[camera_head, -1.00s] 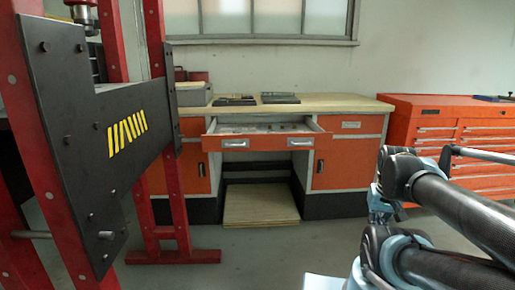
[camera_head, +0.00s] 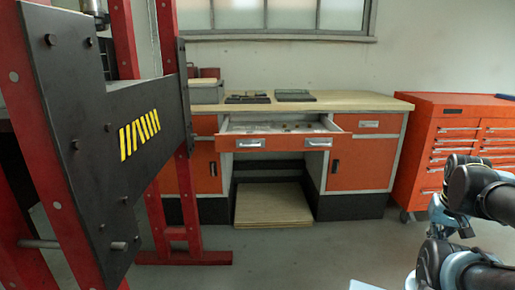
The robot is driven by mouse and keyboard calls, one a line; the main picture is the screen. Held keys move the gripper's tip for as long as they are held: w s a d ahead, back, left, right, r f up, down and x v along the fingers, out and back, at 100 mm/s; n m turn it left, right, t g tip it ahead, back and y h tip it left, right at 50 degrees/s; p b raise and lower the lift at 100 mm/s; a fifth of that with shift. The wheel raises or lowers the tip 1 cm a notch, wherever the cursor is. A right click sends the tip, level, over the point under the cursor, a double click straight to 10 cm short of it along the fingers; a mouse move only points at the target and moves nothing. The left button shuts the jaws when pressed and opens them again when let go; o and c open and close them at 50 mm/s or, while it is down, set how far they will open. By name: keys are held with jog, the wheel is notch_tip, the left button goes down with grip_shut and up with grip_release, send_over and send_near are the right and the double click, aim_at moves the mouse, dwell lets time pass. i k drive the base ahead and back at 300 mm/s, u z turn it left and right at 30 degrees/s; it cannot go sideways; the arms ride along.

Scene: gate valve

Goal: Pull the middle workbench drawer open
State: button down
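The workbench (camera_head: 390,101) stands against the back wall, with a pale wooden top and orange fronts. Its middle drawer (camera_head: 277,142) sticks out toward me, pulled open, with small items inside that are too small to name. Its orange front has two silver handles, a left one (camera_head: 251,143) and a right one (camera_head: 318,142). Nothing touches the drawer. Dark and light-blue links of my arm show at the lower right, well apart from the drawer. I cannot make out my gripper's fingers in this view.
A red frame (camera_head: 180,190) with a black plate (camera_head: 105,140) and yellow stripes stands close on the left. An orange tool cabinet (camera_head: 440,120) stands right of the bench. A wooden board (camera_head: 273,204) lies under the drawer. Grey floor before the bench is clear.

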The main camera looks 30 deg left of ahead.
aim_at(304, 137)
jog(key=z, duration=0.05)
jog(key=i, duration=0.4)
jog(key=u, duration=1.05)
